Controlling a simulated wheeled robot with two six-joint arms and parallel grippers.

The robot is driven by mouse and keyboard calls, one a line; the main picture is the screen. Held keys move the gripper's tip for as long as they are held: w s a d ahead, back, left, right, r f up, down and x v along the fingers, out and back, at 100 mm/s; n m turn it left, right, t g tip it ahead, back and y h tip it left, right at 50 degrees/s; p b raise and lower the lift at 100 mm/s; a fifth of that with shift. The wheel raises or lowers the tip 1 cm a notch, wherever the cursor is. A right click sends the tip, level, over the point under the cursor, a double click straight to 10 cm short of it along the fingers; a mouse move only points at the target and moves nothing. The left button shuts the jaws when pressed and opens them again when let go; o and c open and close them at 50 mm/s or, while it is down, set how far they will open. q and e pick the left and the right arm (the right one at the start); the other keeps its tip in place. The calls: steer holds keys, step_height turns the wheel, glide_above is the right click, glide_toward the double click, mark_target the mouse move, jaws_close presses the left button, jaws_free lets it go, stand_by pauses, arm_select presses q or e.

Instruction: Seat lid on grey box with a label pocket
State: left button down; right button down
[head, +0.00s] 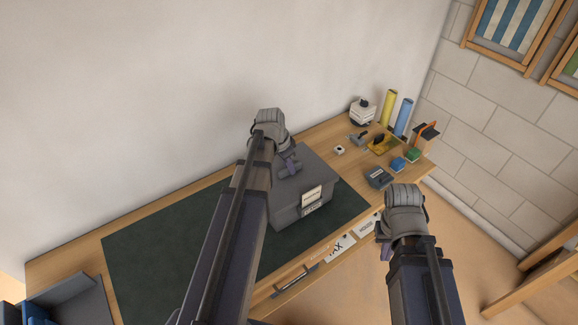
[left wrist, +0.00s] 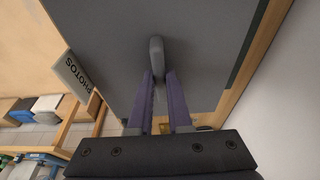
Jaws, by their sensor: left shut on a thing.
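The grey box (head: 285,217) stands on the dark green mat, with a white label on its front. The grey lid (head: 312,167) lies over the box's top, and I cannot tell whether it sits fully down. My left gripper (head: 291,168) is at the lid's middle, shut on its handle. In the left wrist view the gripper (left wrist: 160,80) has both fingers around the grey handle (left wrist: 156,55) of the lid (left wrist: 195,45). A label reading PHOTOS (left wrist: 78,75) shows at the lid's edge. My right gripper (head: 384,238) is off the table's front edge, its fingers mostly hidden.
The mat (head: 150,245) is clear left of the box. Right of it on the wooden table are a dark grey small box (head: 378,177), green and blue blocks (head: 413,154), a white jar (head: 362,112) and yellow and blue rolls (head: 403,117). A wall stands close behind.

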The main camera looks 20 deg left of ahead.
arm_select(q)
steer(key=shift+f+b, duration=0.3)
steer(key=shift+f, duration=0.05)
stand_by(0.6)
stand_by(0.3)
steer(key=c, duration=0.8)
jaws_free()
steer(key=shift+o, duration=0.2)
steer(key=shift+r, duration=0.15)
step_height(320, 180, up, 7)
steer(key=p, duration=0.7)
